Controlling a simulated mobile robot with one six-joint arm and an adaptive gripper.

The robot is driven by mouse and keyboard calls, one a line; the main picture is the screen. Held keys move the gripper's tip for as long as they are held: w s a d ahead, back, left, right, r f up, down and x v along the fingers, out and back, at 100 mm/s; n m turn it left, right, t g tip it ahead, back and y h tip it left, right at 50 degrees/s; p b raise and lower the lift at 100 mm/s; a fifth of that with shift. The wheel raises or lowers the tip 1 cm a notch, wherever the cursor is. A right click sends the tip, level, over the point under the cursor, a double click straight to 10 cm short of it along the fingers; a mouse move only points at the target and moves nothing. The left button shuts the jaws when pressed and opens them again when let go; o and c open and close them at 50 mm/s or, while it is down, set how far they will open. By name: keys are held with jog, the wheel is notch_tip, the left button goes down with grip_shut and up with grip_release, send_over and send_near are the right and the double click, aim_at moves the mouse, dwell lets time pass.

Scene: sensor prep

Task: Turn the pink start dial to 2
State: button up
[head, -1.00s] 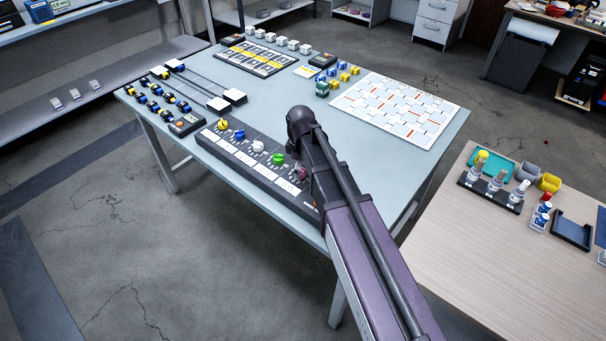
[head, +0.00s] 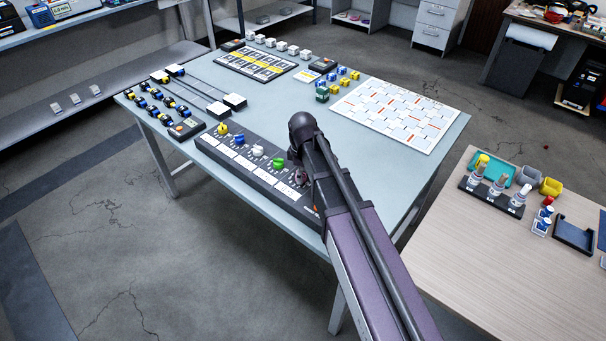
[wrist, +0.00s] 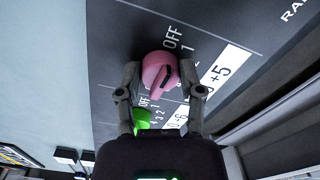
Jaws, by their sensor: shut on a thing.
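In the head view, my arm and gripper mostly hide the dial at the right end of the dark dial panel (head: 240,164).
A green dial (wrist: 142,118) sits beside the pink one, close to my left finger. White (head: 258,150), blue (head: 237,139) and yellow (head: 222,128) dials follow along the panel. A white chart board (head: 396,112) and small blocks (head: 322,93) lie behind my arm.

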jog(key=shift+a, duration=0.2)
jog(key=shift+m, duration=0.4)
jog(key=m, duration=0.3)
jog(key=shift+a+m, duration=0.1)
jog(key=shift+m, duration=0.2)
jog(key=m, duration=0.3)
jog(key=shift+m, duration=0.3)
jog(key=m, duration=0.3)
jog(key=shift+w+m, duration=0.1)
jog(key=shift+m, duration=0.2)
